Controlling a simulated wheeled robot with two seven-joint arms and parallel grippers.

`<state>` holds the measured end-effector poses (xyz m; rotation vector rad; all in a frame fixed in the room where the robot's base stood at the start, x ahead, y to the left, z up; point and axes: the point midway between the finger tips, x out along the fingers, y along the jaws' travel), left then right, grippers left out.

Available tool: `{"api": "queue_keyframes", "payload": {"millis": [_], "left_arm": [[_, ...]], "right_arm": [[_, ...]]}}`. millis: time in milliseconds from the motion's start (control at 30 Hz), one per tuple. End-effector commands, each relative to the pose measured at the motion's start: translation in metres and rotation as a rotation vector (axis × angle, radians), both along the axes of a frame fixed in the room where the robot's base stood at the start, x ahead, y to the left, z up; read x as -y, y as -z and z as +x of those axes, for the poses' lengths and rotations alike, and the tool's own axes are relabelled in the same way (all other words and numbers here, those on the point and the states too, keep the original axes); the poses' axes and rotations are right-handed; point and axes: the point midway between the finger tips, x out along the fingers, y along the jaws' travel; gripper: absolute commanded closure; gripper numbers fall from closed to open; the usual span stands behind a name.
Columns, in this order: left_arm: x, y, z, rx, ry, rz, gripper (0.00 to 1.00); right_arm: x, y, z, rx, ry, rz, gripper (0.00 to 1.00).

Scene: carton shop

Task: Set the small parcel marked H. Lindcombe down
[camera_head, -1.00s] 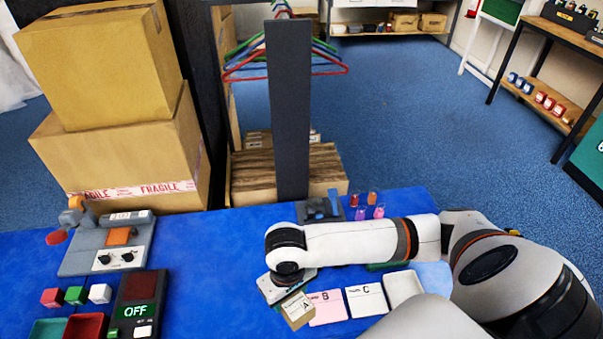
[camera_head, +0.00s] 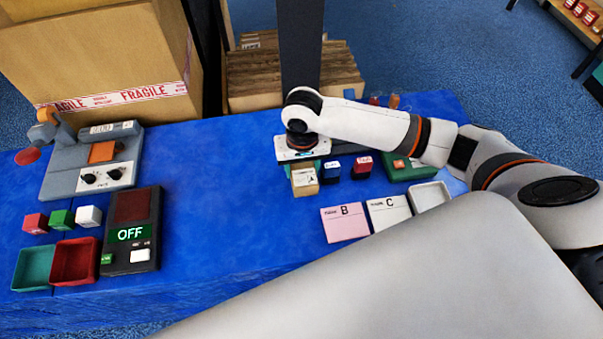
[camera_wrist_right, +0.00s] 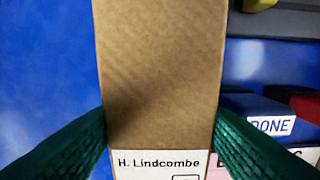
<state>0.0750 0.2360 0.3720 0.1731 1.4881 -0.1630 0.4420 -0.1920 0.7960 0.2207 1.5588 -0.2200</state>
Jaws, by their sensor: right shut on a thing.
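The small parcel (camera_head: 304,182) is a brown carton box with a white label. In the right wrist view the parcel (camera_wrist_right: 160,70) fills the middle, and its label reads H. Lindcombe. My right gripper (camera_wrist_right: 160,128) is shut on it, with a green ribbed finger at each side. In the head view the right gripper (camera_head: 303,164) is over the rear part of the blue table, directly above the parcel. I cannot tell whether the parcel's underside touches the table. My left gripper is not in view.
A blue block (camera_head: 331,171) and a red block (camera_head: 362,166) stand close right of the parcel. The table (camera_head: 225,200) left of the parcel is clear.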

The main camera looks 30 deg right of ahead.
Motion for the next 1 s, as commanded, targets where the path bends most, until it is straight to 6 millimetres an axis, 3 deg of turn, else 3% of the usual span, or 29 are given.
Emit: {"api": "queue_keyframes", "payload": {"millis": [233,600,633,667,1000], "left_arm": [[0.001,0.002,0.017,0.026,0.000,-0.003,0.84],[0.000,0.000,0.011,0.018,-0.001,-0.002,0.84],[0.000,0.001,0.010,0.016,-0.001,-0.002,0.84],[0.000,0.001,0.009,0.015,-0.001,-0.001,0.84],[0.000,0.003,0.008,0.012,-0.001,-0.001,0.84]], "right_arm": [[0.000,0.032,-0.001,-0.002,-0.002,-0.002,0.76],[0.000,0.037,0.000,0.000,-0.001,0.000,0.76],[0.000,0.037,0.000,0.000,-0.001,-0.001,0.43],[0.000,0.037,0.000,0.000,-0.001,-0.001,0.38],[0.000,0.034,0.000,0.002,-0.002,-0.002,0.38]]}}
